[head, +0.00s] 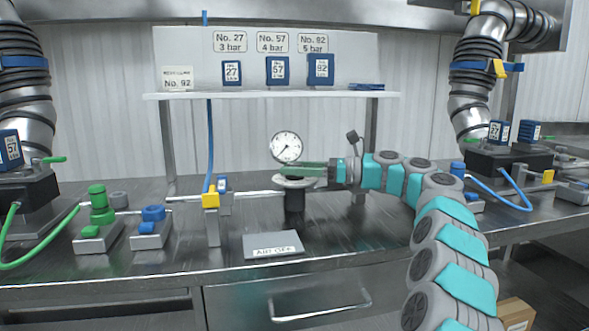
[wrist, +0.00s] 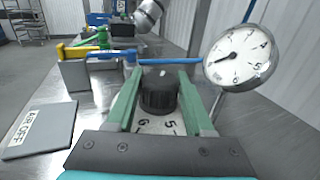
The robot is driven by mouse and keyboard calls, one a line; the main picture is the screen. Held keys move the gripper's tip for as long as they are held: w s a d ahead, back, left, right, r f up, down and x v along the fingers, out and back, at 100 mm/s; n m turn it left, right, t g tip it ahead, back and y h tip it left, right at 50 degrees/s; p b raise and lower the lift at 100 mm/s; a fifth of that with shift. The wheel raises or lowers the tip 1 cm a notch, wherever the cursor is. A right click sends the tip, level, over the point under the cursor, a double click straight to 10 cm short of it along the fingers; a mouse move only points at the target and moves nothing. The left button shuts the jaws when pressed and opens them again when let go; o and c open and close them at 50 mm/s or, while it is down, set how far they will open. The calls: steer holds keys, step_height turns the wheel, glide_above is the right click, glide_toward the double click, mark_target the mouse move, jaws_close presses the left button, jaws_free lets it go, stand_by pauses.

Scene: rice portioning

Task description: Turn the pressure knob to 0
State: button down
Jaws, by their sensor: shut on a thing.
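The pressure knob (wrist: 158,92) is black and ridged, with a pale mark on its top edge. It sits on a pale dial plate (wrist: 160,127) where the figures 6 and 5 show. My gripper (wrist: 160,75) has its green fingers on both sides of the knob and is shut on it. In the head view my gripper (head: 290,168) reaches in from the right over the dial plate (head: 296,183); the fingers hide the knob there. The round gauge (wrist: 238,57) stands right of the knob; its needle points left and slightly down. It also shows in the head view (head: 287,147).
A grey plate (head: 273,245) marked AIR OFF lies in front. A yellow valve handle (head: 210,200) and blue pipe stand to the left, with green (head: 101,205) and blue (head: 153,214) fittings further left. A shelf (head: 270,95) with blue numbered boxes runs behind.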

stand_by(0.4)
steer(key=shift+c, duration=1.4)
jaws_free()
steer(key=d, duration=0.7)
steer(key=shift+s+d, duration=0.35)
